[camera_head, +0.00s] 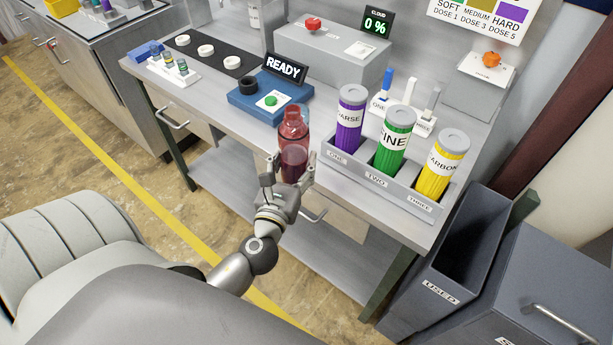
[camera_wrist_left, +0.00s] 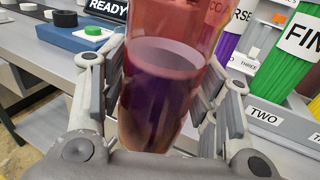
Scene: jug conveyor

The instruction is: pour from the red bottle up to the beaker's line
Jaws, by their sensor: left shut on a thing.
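The red bottle (camera_head: 294,141) is see-through, with dark purple liquid in its lower part. It stands about upright in my left gripper (camera_head: 290,168), which is shut around its lower half at the bench's front edge. In the left wrist view the bottle (camera_wrist_left: 165,95) fills the middle, between the fingers of my left gripper (camera_wrist_left: 165,110), and the liquid surface shows clearly. I cannot make out a beaker with a line in either view. My right gripper is not in view.
A blue device (camera_head: 262,108) with a green button and black ring stands behind the bottle, beside a READY sign (camera_head: 286,69). A grey rack (camera_head: 400,190) with purple, green and yellow canisters is at right. A USED bin (camera_head: 440,290) stands right of the bench.

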